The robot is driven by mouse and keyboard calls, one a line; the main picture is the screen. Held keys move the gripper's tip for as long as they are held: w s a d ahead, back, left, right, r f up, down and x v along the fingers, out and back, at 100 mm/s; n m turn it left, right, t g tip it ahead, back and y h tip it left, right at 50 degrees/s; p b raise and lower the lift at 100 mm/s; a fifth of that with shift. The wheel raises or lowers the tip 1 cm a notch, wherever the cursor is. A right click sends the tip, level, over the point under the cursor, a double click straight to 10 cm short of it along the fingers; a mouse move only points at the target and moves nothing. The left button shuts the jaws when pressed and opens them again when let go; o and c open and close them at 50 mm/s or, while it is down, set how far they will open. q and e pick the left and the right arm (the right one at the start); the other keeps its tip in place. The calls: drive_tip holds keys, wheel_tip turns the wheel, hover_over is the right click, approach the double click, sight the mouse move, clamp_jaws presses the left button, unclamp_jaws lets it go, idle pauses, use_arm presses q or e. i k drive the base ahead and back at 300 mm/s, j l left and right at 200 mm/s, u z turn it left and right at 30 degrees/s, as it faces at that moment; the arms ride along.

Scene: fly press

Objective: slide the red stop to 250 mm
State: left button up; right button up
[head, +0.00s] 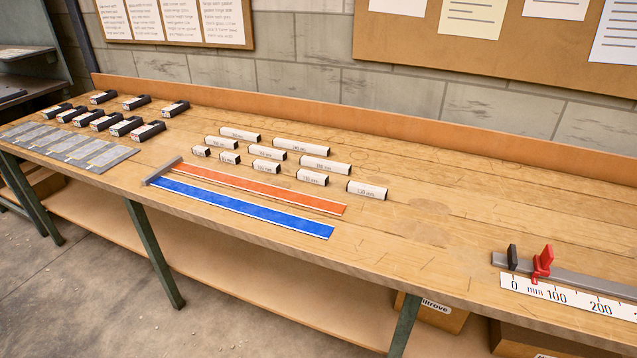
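The red stop (543,262) stands on a grey rail (585,280) at the right edge of the head view. It sits between the 0 and 100 marks, nearer 100, of the white millimetre scale (570,297) along the rail's front. A black block (513,257) stands at the rail's left end near 0. The scale reads 0, 100 and 200 and is cut off by the picture edge just past 200, so 250 is out of view. Neither of my grippers is in view.
The wooden bench (420,240) also holds an orange strip (260,187), a blue strip (240,208), several labelled white blocks (367,190), several black blocks (148,132) and grey plates (75,147). Bare wood lies between the strips and the rail. A low backboard (400,123) runs behind.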

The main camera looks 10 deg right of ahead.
sight(541, 263)
drive_tip(key=z, duration=1.65)
